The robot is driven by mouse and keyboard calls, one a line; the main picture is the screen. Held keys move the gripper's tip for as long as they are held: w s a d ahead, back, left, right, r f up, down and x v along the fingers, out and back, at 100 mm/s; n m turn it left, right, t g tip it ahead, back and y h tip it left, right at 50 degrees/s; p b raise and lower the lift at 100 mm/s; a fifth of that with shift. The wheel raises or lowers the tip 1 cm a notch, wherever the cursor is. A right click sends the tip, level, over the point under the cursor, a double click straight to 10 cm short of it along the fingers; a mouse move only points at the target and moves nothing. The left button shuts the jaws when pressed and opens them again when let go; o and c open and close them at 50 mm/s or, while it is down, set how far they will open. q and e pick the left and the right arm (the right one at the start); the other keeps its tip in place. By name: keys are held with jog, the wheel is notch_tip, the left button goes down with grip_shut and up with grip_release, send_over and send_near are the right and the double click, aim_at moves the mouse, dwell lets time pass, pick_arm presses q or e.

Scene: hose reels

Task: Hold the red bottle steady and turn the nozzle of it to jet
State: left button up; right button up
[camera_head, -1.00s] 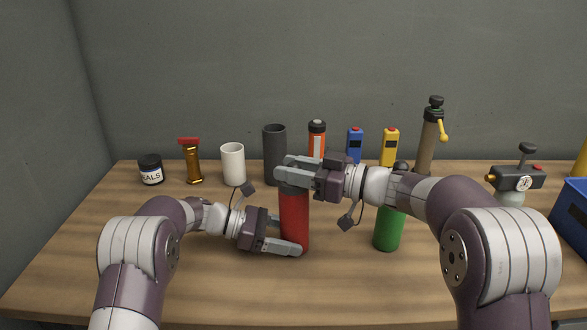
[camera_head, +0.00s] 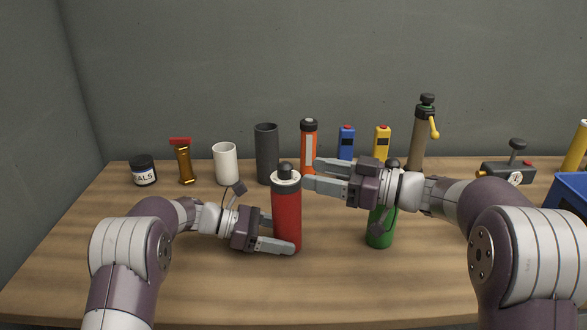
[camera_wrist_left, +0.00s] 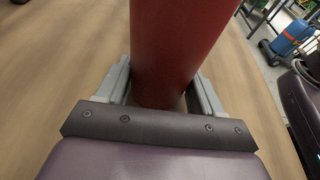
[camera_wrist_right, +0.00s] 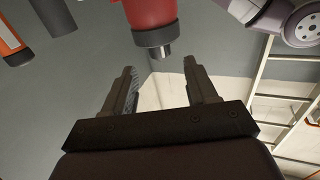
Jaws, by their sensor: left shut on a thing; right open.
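The red bottle (camera_head: 287,217) stands upright on the table, with a grey collar and a dark nozzle (camera_head: 285,171) on top. My left gripper (camera_head: 283,246) is shut on its lower body; the left wrist view shows the red body (camera_wrist_left: 178,50) between both fingers. My right gripper (camera_head: 309,174) is open and empty, just right of the bottle's top and apart from it. In the right wrist view the nozzle (camera_wrist_right: 162,50) lies beyond the open fingertips (camera_wrist_right: 160,70). Any marks on the nozzle are too small to read.
A green bottle (camera_head: 380,228) stands right of the red one, partly under my right gripper. Behind are a dark cylinder (camera_head: 267,155), an orange tube (camera_head: 308,145), a white cup (camera_head: 225,163) and blue and yellow devices. The table front is clear.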

jog(key=v, duration=0.4)
jog(key=shift+s+d, duration=0.1)
jog(key=shift+d, duration=0.2)
jog(key=shift+a, duration=0.1)
